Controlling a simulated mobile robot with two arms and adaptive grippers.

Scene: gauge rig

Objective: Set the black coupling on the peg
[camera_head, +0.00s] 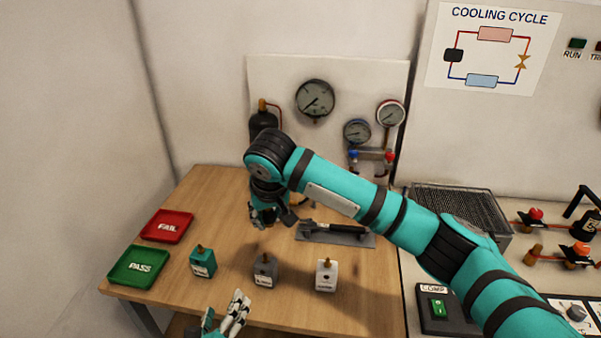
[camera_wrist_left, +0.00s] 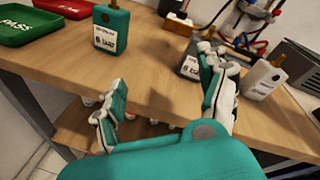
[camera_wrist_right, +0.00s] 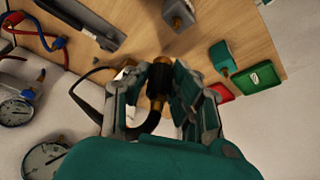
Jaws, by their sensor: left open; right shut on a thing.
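In the right wrist view, my right gripper (camera_wrist_right: 160,92) is shut on the black coupling (camera_wrist_right: 158,80), a short black cylinder with a brass end. A dark hose (camera_wrist_right: 84,76) curves near it. In the head view, my right gripper (camera_head: 266,216) hangs over the table, left of the grey cradle; the coupling is hidden there by the fingers. My left gripper (camera_head: 224,316) is open and empty at the table's front edge; it also shows in the left wrist view (camera_wrist_left: 163,105). I cannot tell for certain which thing is the peg.
Teal (camera_head: 203,262), grey (camera_head: 264,271) and white (camera_head: 326,275) brass-topped blocks stand near the front. The red FAIL tray (camera_head: 168,226) and green PASS tray (camera_head: 139,266) lie left. A grey cradle (camera_head: 350,240) holds a black bar. A gauge board (camera_head: 285,85) stands behind.

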